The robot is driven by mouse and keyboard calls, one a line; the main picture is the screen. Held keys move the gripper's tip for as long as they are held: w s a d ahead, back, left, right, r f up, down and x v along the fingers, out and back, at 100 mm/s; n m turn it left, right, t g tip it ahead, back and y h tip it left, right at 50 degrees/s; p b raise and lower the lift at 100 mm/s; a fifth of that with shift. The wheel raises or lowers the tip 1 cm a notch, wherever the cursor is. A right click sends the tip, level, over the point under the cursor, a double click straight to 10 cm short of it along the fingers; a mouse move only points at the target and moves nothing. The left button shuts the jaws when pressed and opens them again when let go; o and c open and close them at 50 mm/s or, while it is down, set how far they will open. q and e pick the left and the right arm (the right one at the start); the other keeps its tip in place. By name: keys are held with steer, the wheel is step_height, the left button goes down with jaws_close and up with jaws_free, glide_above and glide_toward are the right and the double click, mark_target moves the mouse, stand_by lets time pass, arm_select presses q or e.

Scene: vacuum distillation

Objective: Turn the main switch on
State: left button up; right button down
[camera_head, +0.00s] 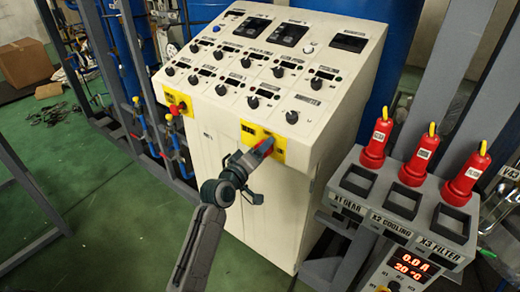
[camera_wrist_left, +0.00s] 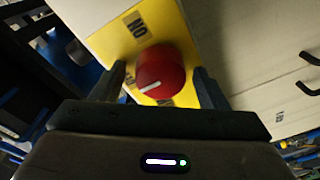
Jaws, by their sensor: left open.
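The main switch is a red rotary knob (camera_wrist_left: 160,72) on a yellow plate (camera_wrist_left: 112,42) with an ON label, seen upside down in the left wrist view. A white pointer line on the knob points toward the lower left, away from the ON label. In the head view the knob (camera_head: 267,145) is mostly hidden by my left gripper (camera_head: 256,154) at the cabinet's front right. My left gripper is open, its two fingers on either side of the knob, with small gaps showing. My right gripper is not in view.
The white control cabinet (camera_head: 215,160) has a sloped panel of black knobs and displays. A second yellow plate with a red knob (camera_head: 175,109) is at its left. Green floor (camera_head: 110,230) is open at the lower left.

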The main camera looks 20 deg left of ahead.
arm_select(q)
steer(key=c, duration=1)
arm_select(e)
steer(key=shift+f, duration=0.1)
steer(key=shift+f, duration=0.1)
arm_select(q)
steer(key=shift+f+m+b, duration=0.2)
steer(key=shift+m+b, duration=0.5)
steer(key=shift+b, duration=0.25)
arm_select(e)
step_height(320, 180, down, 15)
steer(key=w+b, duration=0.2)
steer(key=b, duration=1.2)
arm_select(q)
steer(key=shift+d+r+m+h+b, duration=0.1)
steer(key=shift+m+h+b, duration=0.25)
steer(key=shift+m, duration=4.05)
steer(key=shift+d+m+h+b, duration=0.1)
steer(key=shift+m+h+b, duration=0.2)
steer(key=shift+m, duration=4.1)
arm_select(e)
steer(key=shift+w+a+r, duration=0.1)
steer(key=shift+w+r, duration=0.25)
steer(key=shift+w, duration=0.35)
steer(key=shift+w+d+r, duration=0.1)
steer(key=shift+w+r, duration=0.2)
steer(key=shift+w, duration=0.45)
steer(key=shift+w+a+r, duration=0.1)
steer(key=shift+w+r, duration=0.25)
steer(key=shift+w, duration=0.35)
